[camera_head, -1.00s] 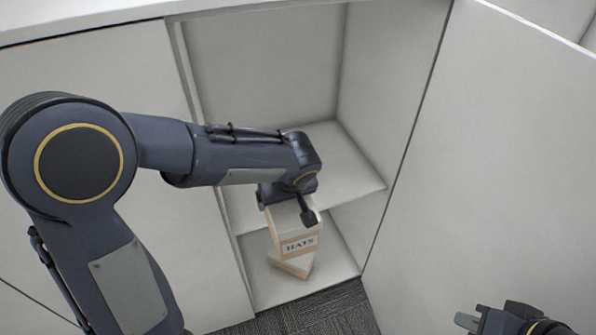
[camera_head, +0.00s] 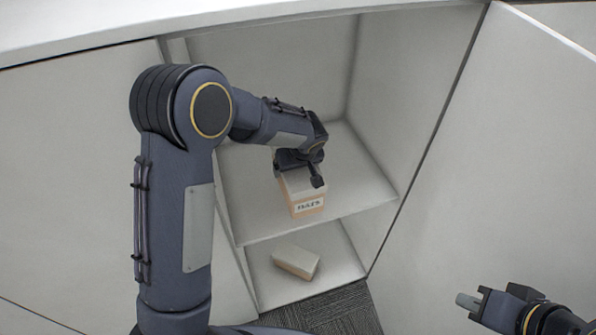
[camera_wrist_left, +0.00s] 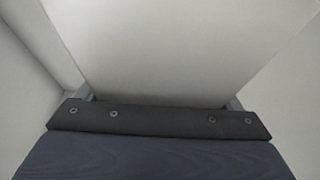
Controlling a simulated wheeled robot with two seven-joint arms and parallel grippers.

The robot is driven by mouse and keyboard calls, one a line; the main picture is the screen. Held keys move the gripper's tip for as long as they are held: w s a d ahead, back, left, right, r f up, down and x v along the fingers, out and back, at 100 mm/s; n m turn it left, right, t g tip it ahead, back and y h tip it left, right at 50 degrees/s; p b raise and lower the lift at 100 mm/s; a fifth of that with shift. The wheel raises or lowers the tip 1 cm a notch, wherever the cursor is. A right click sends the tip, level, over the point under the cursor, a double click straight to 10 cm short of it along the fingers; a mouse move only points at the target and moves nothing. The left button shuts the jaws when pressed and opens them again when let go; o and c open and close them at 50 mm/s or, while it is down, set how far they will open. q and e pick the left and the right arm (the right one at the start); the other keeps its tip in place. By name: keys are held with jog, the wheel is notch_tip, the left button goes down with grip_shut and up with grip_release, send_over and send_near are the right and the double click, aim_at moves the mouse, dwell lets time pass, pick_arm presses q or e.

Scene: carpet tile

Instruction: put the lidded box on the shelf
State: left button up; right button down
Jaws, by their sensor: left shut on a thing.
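The lidded box (camera_head: 307,205), pale on top with an orange-tan body and a dark-lettered label, is in the upper compartment in the head view. My left gripper (camera_head: 299,174) is shut on it from above and hides part of its lid. The box is over the front part of the shelf (camera_head: 355,180); I cannot tell whether its base touches. In the left wrist view a pale surface fills the middle beyond the gripper's dark edge. My right gripper (camera_head: 470,303) is at the lower right, away from the box; its jaw opening is unclear.
A second small box (camera_head: 296,262) lies on the cabinet floor below the shelf. An open door (camera_head: 500,150) stands at the right and a closed front (camera_head: 70,190) at the left. The shelf is bare to the right of the held box.

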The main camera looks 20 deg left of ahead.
pick_arm(q)
jog(key=w+f, duration=0.1)
jog(key=f, duration=0.1)
jog(key=w+f, duration=0.2)
jog(key=shift+w+a+p, duration=0.2)
jog(key=shift+p, duration=0.15)
notch_tip(320, 180, down, 3)
jog(key=shift+w+f, duration=0.1)
jog(key=shift+f, duration=0.05)
jog(key=shift+f, duration=0.1)
jog(key=o, duration=0.8)
jog(key=shift+f, duration=0.1)
jog(key=shift+o, duration=1.4)
